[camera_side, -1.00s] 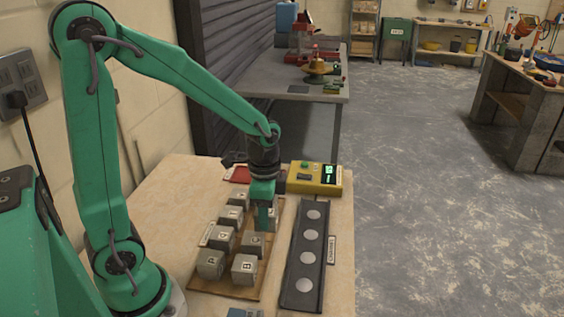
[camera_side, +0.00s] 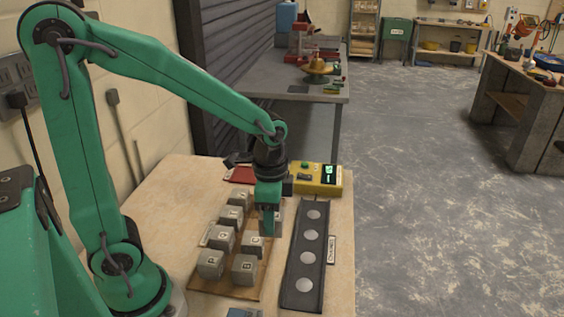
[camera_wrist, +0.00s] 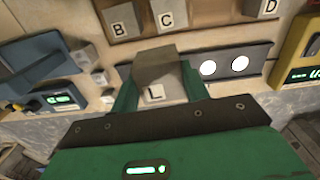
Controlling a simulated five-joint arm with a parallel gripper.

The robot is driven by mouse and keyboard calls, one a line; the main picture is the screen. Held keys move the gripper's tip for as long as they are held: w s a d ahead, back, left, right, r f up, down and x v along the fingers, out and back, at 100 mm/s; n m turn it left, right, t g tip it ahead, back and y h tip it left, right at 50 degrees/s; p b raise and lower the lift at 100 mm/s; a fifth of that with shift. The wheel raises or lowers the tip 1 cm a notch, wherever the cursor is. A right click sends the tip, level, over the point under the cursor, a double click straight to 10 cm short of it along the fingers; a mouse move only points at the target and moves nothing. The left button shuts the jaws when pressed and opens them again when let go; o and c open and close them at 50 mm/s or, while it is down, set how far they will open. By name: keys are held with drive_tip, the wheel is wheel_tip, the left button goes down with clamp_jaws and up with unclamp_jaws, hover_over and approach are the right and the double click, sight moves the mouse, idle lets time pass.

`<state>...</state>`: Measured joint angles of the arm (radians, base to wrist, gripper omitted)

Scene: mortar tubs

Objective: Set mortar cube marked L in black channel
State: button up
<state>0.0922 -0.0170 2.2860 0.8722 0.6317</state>
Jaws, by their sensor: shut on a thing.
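In the wrist view the grey mortar cube marked L (camera_wrist: 158,80) sits between the green jaws of my gripper (camera_wrist: 157,95), its letter facing the camera. In the side view my gripper (camera_side: 267,232) points down over the right edge of the cube tray, left of the channel, and mostly hides the cube. The black channel (camera_side: 291,268) lies on the bench with a row of round pale discs. It also shows behind the held cube in the wrist view (camera_wrist: 262,50); the cube and jaws hide part of it. No cube is seen in the channel.
A wooden tray (camera_side: 218,288) holds several lettered grey cubes close left of my gripper. A yellow box with a green display (camera_side: 318,187) stands behind the channel. A small label plate (camera_side: 332,250) lies right of the channel. A red item (camera_side: 242,175) lies at the back.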

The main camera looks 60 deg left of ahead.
drive_tip(key=shift+w, duration=0.1)
drive_tip(key=w+d, duration=0.7)
drive_tip(key=d, duration=0.1)
drive_tip(key=shift+r+m, duration=0.2)
drive_tip(key=shift+m, duration=0.2)
drive_tip(key=w+a+f, duration=0.2)
drive_tip(key=a, duration=0.1)
drive_tip(key=w+a+f, duration=0.2)
drive_tip(key=a, duration=0.1)
drive_tip(key=w+a+f, duration=0.2)
drive_tip(key=a+f, duration=0.1)
drive_tip(key=shift+w+a, duration=0.1)
drive_tip(key=shift+a, duration=0.3)
drive_tip(key=shift+f, duration=2)
drive_tip(key=shift+f, duration=0.1)
